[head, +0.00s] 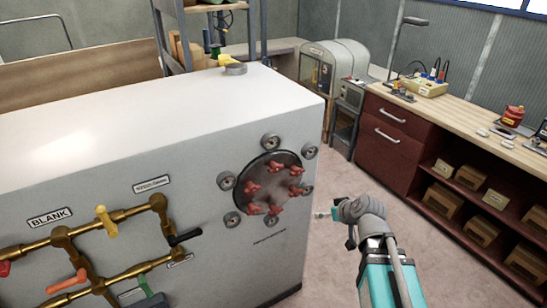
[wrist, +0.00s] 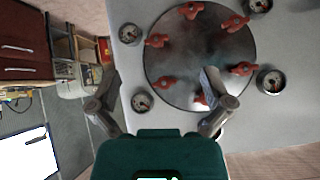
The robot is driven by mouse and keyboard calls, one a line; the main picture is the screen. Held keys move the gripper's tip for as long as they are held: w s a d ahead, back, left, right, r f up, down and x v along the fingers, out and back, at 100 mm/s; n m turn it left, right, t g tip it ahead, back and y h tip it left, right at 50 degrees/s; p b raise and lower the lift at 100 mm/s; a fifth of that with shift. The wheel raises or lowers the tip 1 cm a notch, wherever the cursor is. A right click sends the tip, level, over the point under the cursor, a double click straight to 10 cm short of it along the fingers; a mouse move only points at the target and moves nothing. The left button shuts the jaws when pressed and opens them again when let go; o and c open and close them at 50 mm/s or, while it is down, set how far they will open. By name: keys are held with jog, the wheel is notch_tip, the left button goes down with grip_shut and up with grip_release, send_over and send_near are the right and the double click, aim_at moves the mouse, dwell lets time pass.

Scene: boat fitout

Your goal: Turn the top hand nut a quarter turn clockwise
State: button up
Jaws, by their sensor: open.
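A round dark hatch plate (head: 262,182) is set in the white panel's side in the head view, with several red hand nuts around it. The top hand nut (head: 276,167) is near the plate's upper edge. My gripper (head: 323,214) is right of the plate and apart from it, open and empty. In the wrist view my gripper (wrist: 158,104) has its fingers spread, and the right finger overlaps the plate (wrist: 205,55) and partly hides a red nut. I cannot tell which nut in the wrist view is the top one.
Round gauge-like fittings (head: 270,142) ring the plate. Brass pipes with coloured valve handles (head: 105,221) run along the panel at left. A workbench (head: 480,120) with drawers and shelves stands at right. The floor (head: 345,180) between is clear.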

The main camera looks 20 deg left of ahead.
aim_at(277, 168)
jog(key=w+a+r+n+t+y+p, duration=0.1)
jog(key=a+r+n+t+y+p, duration=0.1)
jog(key=a+r, duration=0.8)
jog(key=shift+a+r+t+y+p, duration=0.3)
jog(key=shift+r+t+y+p, duration=0.2)
jog(key=shift+y+p, duration=0.25)
jog(key=b+x, duration=0.5)
jog(key=x, duration=0.9)
jog(key=shift+s+f, duration=0.1)
jog(key=shift+s, duration=0.05)
jog(key=c, duration=0.8)
jog(key=shift+a, duration=0.1)
jog(key=shift+c, duration=0.3)
